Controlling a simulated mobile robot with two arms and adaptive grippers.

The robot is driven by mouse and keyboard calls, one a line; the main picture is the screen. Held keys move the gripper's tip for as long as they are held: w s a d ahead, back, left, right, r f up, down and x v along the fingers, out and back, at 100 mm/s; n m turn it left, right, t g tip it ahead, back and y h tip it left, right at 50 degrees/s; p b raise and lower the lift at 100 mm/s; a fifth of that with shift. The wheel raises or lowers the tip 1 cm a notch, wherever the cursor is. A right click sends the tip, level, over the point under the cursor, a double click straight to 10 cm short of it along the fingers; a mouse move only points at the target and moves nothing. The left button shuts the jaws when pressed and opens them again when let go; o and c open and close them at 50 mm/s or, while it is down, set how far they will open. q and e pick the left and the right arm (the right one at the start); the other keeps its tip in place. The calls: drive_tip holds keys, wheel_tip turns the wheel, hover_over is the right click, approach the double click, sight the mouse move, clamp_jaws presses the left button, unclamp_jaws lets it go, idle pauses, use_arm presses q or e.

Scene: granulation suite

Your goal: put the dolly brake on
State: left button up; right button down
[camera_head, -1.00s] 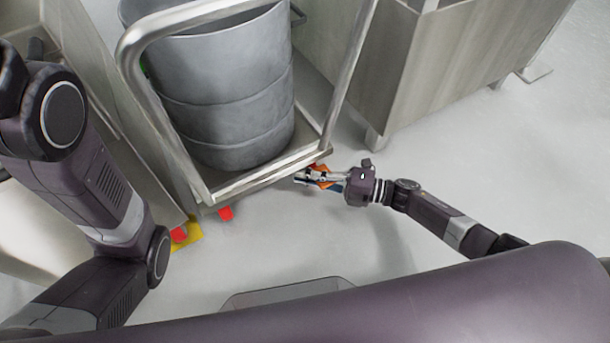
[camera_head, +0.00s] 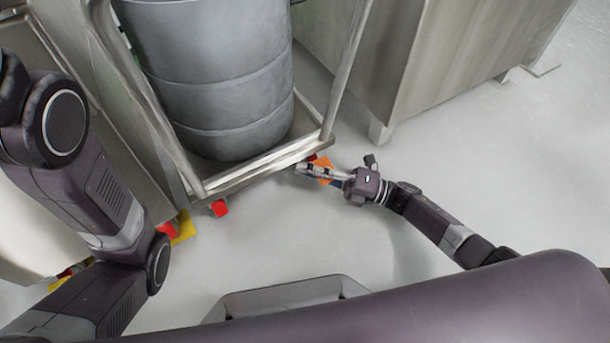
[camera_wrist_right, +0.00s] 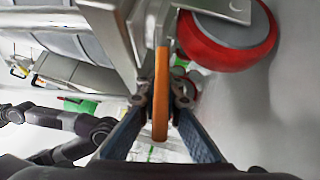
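The dolly (camera_head: 262,167) is a steel frame with a tubular handle and carries a grey drum (camera_head: 215,80). Its orange brake lever (camera_head: 322,170) sticks out low at the near right corner. My right gripper (camera_head: 310,169) is at that lever, just outside the frame. In the right wrist view the orange lever (camera_wrist_right: 161,80) stands between the fingertips (camera_wrist_right: 162,98), which look closed against both its sides. A red caster wheel (camera_wrist_right: 228,45) is beside it there. My left arm shows at the left, but its gripper is out of view.
A steel cabinet (camera_head: 440,60) stands right of the dolly. Another red caster (camera_head: 219,208) is under the near left corner, with red and yellow parts (camera_head: 182,228) beside it. The floor (camera_head: 500,170) in front and to the right is clear.

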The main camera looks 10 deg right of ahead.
drive_tip(key=shift+w+f, duration=0.1)
drive_tip(key=shift+n, duration=0.3)
drive_tip(key=c, duration=2.4)
unclamp_jaws()
drive_tip(key=shift+d, duration=0.1)
drive_tip(key=shift+s+d+f, duration=0.1)
drive_tip(key=shift+s+d, duration=0.15)
drive_tip(key=shift+y, duration=0.3)
drive_tip(key=r+v, duration=0.1)
drive_tip(key=v, duration=0.7)
drive_tip(key=r+v, duration=0.1)
drive_tip(key=v, duration=0.3)
drive_tip(key=shift+s+d+r, duration=0.15)
drive_tip(key=shift+d+r, duration=0.15)
drive_tip(key=shift+d, duration=0.1)
